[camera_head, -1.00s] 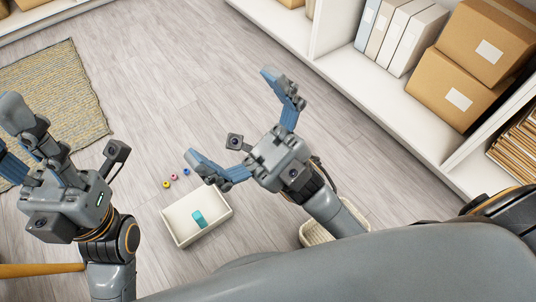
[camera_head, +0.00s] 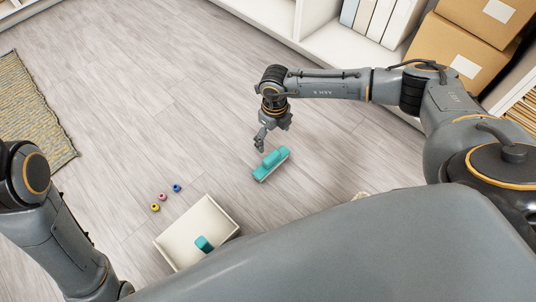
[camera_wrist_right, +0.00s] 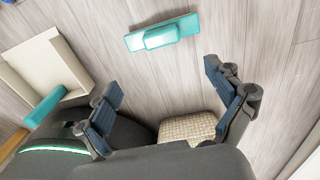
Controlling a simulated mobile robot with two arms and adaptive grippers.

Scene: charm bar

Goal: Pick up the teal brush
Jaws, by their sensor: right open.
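The teal brush (camera_head: 271,165) lies on the grey wood floor, a flat block with a raised handle on top. In the right wrist view the brush (camera_wrist_right: 163,34) is near the top, apart from the fingers. My right gripper (camera_head: 260,143) points down close to the brush, just above and left of it in the head view. In the wrist view the right gripper (camera_wrist_right: 160,78) is open with nothing between its fingers. My left arm shows at the left edge, but its gripper is out of view.
A cream tray (camera_head: 222,214) holds another teal item (camera_head: 204,244). Small coloured rings (camera_head: 163,197) lie beside the tray. A woven basket (camera_wrist_right: 188,127) shows between the fingers in the wrist view. White shelving (camera_head: 334,47) with cardboard boxes stands at upper right. Floor left of the brush is clear.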

